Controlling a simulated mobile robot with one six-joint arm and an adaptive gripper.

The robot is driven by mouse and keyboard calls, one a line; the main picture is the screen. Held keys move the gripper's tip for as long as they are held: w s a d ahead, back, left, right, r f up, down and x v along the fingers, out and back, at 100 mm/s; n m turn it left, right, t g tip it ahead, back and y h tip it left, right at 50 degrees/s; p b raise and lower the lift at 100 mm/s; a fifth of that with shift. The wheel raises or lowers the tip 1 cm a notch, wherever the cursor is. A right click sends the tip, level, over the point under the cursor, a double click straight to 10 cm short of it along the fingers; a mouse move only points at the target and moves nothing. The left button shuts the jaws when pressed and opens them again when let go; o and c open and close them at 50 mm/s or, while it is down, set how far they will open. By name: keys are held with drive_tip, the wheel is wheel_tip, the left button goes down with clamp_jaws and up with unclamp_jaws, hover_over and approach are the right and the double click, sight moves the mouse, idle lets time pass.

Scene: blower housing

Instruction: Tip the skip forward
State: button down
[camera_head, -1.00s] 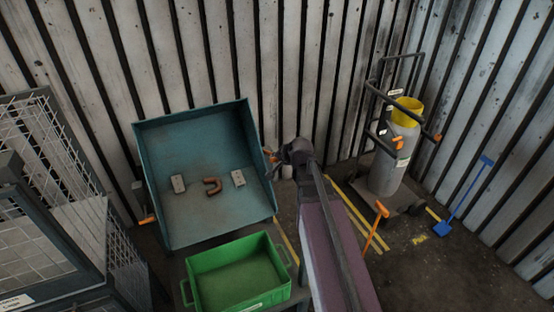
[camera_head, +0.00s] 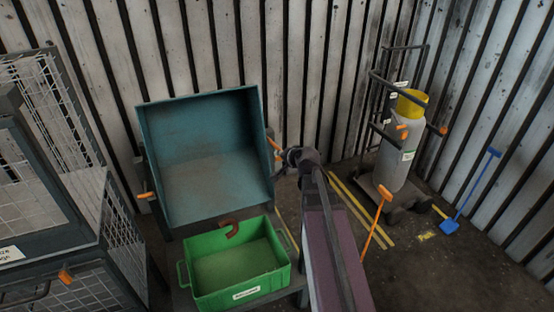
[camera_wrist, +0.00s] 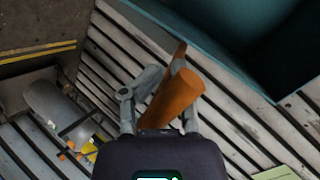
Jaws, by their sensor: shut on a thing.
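The teal skip (camera_head: 207,135) is tilted forward in the head view, its open mouth toward the green crate (camera_head: 235,290) below its front lip. An orange handle (camera_head: 274,146) shows at its right side. My gripper (camera_head: 281,158) is at that handle. In the wrist view, my gripper (camera_wrist: 168,92) is shut on the orange handle (camera_wrist: 176,97), next to the skip's teal wall (camera_wrist: 235,50). A brown U-shaped pipe piece (camera_head: 230,228) is at the crate's back rim, below the skip's lip. The skip's floor looks bare.
A mesh cage (camera_head: 75,215) stands at the left. A trolley with a grey cylinder (camera_head: 392,160) and yellow collar is at the right. A blue shovel (camera_head: 470,190) and an orange-handled tool (camera_head: 376,222) stand nearby. Corrugated walls close the back and right.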

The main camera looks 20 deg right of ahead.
drive_tip(key=shift+s+d+f+b, duration=0.1)
drive_tip(key=shift+d+f+b, duration=0.1)
drive_tip(key=shift+f+b, duration=0.6)
drive_tip(key=shift+s+d+f+b, duration=0.1)
drive_tip(key=shift+d+f+b, duration=0.05)
drive_tip(key=shift+f+b, duration=0.6)
drive_tip(key=shift+s+d+f+b, duration=0.1)
drive_tip(key=shift+d+f+b, duration=0.1)
drive_tip(key=shift+f+b, duration=0.55)
drive_tip(key=shift+f, duration=0.15)
drive_tip(key=c, duration=0.6)
unclamp_jaws()
drive_tip(key=shift+f, duration=0.1)
drive_tip(key=shift+w+d, duration=0.1)
drive_tip(key=shift+s, duration=0.2)
